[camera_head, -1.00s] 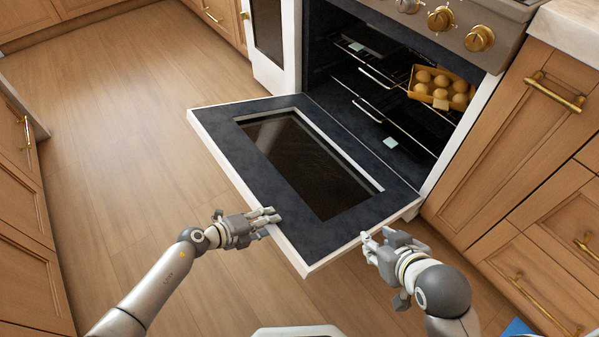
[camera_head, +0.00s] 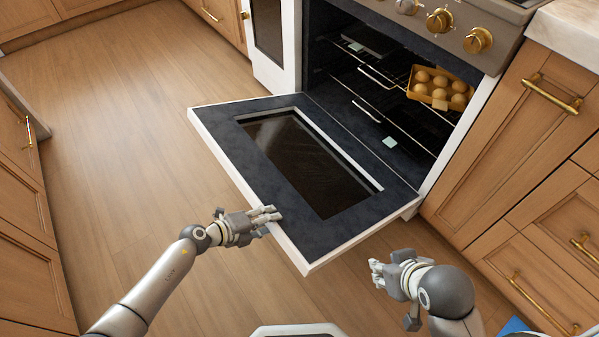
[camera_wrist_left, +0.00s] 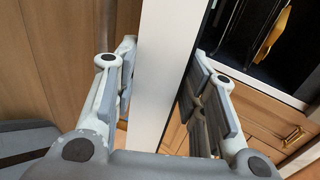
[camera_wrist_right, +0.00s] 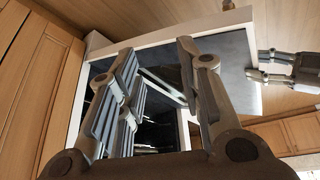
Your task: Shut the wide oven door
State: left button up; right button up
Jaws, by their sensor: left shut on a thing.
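The wide oven door (camera_head: 238,187) hangs folded down and open, dark inside with a white rim and a glass pane. My left gripper (camera_head: 268,218) is shut on its free edge, left of the near corner. In the left wrist view the two fingers (camera_wrist_left: 166,58) lie on either side of the door's white edge (camera_wrist_left: 163,85). My right gripper (camera_head: 376,272) is open and empty, apart from the door, to the right of its near corner. In the right wrist view its fingers (camera_wrist_right: 160,52) stand spread, with the door (camera_wrist_right: 235,62) beyond them.
The oven cavity holds racks and a yellow tray of round brown items (camera_head: 437,93). Wooden drawers (camera_head: 530,240) stand close on the right, cabinets (camera_head: 20,200) on the left. The wooden floor (camera_head: 110,130) left of the door is clear.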

pick_arm(q)
jog(key=shift+w+d+r, duration=0.1)
jog(key=shift+r, duration=0.15)
pick_arm(e)
jog(key=shift+f, duration=0.1)
